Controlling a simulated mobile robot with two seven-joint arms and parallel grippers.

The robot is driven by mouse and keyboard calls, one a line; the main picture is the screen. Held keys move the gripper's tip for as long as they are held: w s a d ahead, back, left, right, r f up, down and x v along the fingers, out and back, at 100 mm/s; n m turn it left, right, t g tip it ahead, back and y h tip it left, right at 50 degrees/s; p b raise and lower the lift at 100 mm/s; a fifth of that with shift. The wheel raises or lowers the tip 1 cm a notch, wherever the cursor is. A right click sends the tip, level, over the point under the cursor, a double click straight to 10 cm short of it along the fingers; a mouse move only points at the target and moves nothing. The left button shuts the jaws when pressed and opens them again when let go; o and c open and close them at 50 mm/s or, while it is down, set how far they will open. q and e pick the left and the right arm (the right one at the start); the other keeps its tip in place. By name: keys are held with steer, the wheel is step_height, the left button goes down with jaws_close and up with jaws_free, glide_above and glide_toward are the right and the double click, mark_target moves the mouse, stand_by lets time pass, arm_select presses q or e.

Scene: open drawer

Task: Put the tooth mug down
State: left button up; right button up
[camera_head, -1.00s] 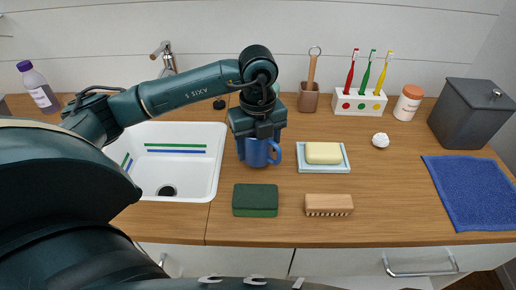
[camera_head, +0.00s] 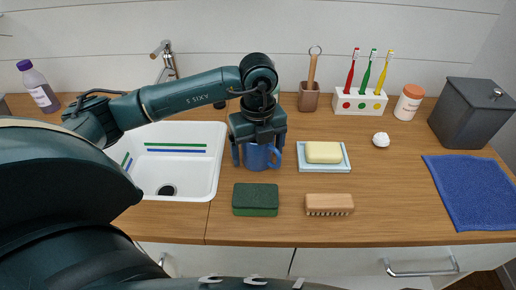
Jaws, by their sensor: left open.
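The blue tooth mug (camera_head: 259,158) stands upright on the wooden counter, right of the white sink, with its handle toward the right. My left gripper (camera_head: 259,149) is directly over and around the mug, pointing down. Its fingers are spread apart at the two sides of the mug, and it is open. The mug's rim and upper part are hidden behind the gripper. My right gripper is not in view.
A soap dish (camera_head: 343,167) with yellow soap is close to the right of the mug. A green sponge (camera_head: 255,200) and a wooden brush (camera_head: 329,204) lie in front. The sink (camera_head: 210,175) is at the left. A toothbrush holder (camera_head: 345,103) stands behind.

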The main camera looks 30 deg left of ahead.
arm_select(q)
step_height(320, 180, up, 12)
steer(key=shift+r, duration=0.2)
stand_by(0.7)
